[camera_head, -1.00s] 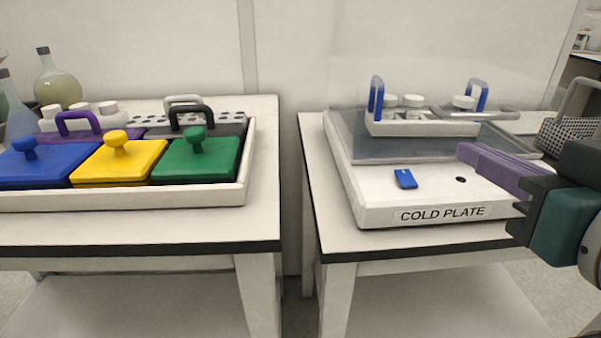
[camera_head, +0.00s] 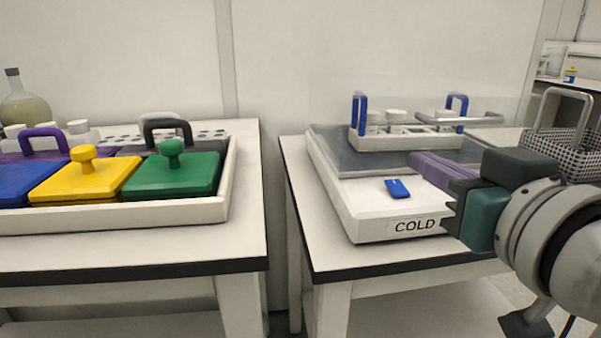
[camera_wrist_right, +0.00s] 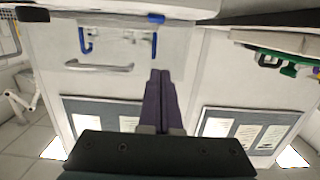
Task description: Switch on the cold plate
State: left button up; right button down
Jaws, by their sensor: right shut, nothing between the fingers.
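The cold plate (camera_head: 345,212) is a white unit on the right-hand table, with a grey upper surface. A blue switch (camera_head: 397,189) sits on its white front panel; its on or off state I cannot tell. The front label (camera_head: 414,225) reads "COLD", its right part hidden by my right gripper. My right gripper (camera_head: 415,158) has purple fingers, shut and empty, over the right part of the plate. Its tips lie above and slightly right of the switch in the head view. The shut fingers also show in the right wrist view (camera_wrist_right: 160,78). My left gripper is not in view.
A white rack with blue handles (camera_head: 361,138) and several white-capped vials stands on the plate. A wire basket (camera_head: 562,150) stands right. The left table holds a tray of coloured lidded boxes (camera_head: 225,208).

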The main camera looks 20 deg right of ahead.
jog(key=b, duration=0.1)
send_over(393, 192)
jog(key=s, duration=0.1)
jog(key=shift+s+a+f, duration=0.1)
jog(key=shift+f, duration=0.25)
jog(key=f, duration=0.1)
jog(key=w+f+b, duration=0.1)
jog(key=f, duration=0.1)
jog(key=shift+w+f+b, duration=0.1)
jog(key=shift+b, duration=0.2)
jog(key=shift+f, duration=0.35)
